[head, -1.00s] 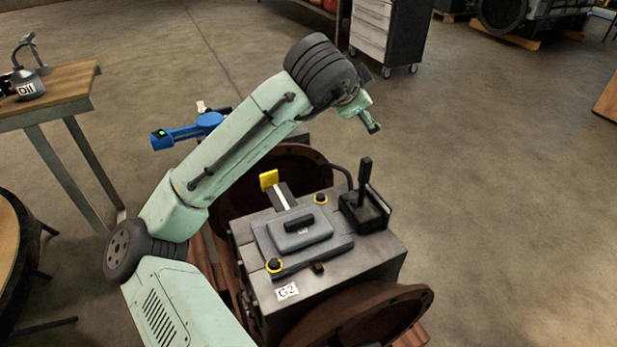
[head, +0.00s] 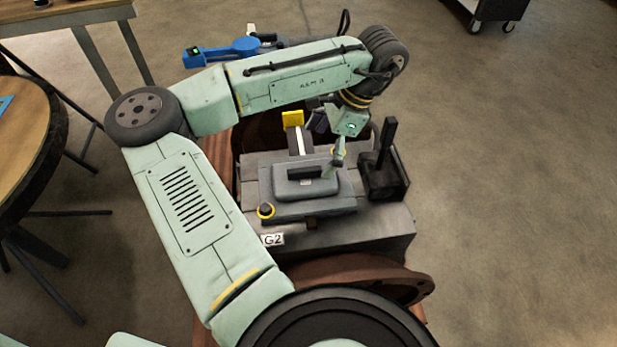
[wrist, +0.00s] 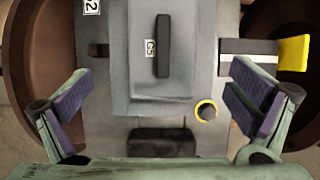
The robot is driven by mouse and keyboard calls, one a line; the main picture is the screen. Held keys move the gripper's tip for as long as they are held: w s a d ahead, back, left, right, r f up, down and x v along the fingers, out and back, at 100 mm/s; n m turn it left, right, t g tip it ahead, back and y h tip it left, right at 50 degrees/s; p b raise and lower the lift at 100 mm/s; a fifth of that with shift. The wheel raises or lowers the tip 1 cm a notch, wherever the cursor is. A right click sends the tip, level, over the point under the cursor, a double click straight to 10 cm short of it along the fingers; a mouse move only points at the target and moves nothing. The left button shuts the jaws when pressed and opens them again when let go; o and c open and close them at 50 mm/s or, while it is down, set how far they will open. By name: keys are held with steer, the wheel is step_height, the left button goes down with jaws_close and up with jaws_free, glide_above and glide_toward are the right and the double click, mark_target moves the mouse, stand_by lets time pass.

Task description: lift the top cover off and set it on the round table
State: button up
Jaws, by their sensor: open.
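The top cover (head: 338,204) is a grey stepped plate with a dark bar handle (head: 304,172), lying flat on the grey housing marked G2 (head: 390,225). The wrist view shows the cover (wrist: 120,95) and its upright-running handle (wrist: 162,45), with a small label beside it. My gripper (head: 331,150) is above the cover's far right part. In the wrist view my gripper (wrist: 160,95) has its purple-padded fingers wide apart, with nothing between them; the handle lies farther up the picture. The round table (head: 22,150) is at the left edge, partly cut off.
A black lever box (head: 385,178) stands right of the cover. A yellow-tipped lever (head: 293,118) stands behind it. A blue tool (head: 225,52) lies behind.

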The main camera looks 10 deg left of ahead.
mark_target(307, 169)
steer(key=p+x, duration=0.1)
steer(key=x, duration=0.8)
steer(key=shift+w+a, duration=0.15)
steer(key=c, duration=1.3)
steer(key=shift+c, duration=0.2)
steer(key=shift+r, duration=0.15)
